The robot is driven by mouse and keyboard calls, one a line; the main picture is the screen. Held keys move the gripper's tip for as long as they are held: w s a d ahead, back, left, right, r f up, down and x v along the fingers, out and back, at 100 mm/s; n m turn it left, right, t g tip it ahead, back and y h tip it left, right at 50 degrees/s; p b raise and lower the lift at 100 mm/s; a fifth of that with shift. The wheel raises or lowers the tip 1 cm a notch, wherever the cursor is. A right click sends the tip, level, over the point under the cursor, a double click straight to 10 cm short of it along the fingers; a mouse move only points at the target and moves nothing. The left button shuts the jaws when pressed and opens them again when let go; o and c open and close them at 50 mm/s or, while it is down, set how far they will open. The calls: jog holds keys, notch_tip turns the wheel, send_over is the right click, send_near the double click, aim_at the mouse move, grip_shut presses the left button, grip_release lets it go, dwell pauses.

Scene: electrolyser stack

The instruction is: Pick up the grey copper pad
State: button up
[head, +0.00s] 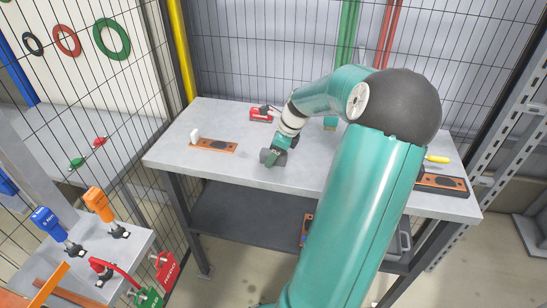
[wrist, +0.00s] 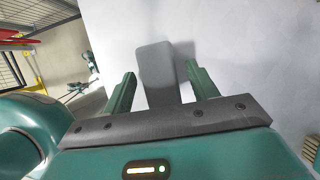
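The grey pad (wrist: 155,62) is a plain grey block with rounded edges, lying on the pale grey table. In the wrist view it sits between the two green fingers of my gripper (wrist: 161,69). The fingers are apart, with a narrow gap at the left and a wider one at the right. The pad's near end is between the fingers and its far end reaches past their tips. In the head view my gripper (head: 272,157) points down at the table near the front edge, with grey showing on both sides of the fingers.
A copper bar (head: 220,147) with a white block (head: 195,135) lies to the left. A red tool (head: 262,115) lies behind my gripper. A copper piece on a dark base (head: 442,184) and a yellow item (head: 437,159) are at the right. Wire mesh encloses the table.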

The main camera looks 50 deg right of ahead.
aim_at(270, 151)
jog(key=c, duration=0.9)
jog(key=shift+r, duration=0.45)
notch_tip(270, 151, up, 2)
jog(key=shift+r, duration=0.15)
jog(key=s+a+r, duration=0.2)
jog(key=s+r, duration=0.1)
jog(key=s+a+r, duration=0.3)
jog(key=s, duration=0.1)
jog(key=s+a+r, duration=0.3)
jog(key=s, duration=0.1)
jog(key=shift+a+r, duration=0.25)
jog(key=shift+r, duration=0.15)
